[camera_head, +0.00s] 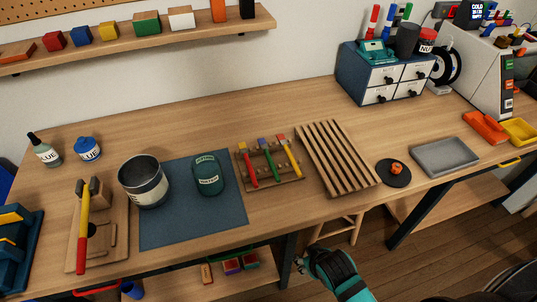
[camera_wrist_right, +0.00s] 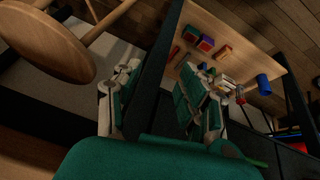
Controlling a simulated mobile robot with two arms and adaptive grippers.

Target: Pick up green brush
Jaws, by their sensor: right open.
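The green brush (camera_head: 270,165) lies in the middle of a small wooden rack (camera_head: 243,182) on the workbench, between a red-handled brush (camera_head: 249,169) and a yellow-handled brush (camera_head: 291,159). My right gripper (camera_head: 303,262) is in front of the bench, low and to the right of the rack, apart from the brushes. In the right wrist view the right gripper (camera_wrist_right: 160,98) has its two fingers spread with nothing between them. The green brush does not show in the wrist view. My left gripper is not in view.
A stool (camera_head: 340,228) and the bench's front edge are near my right gripper. The lower shelf (camera_wrist_right: 225,30) holds coloured blocks.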

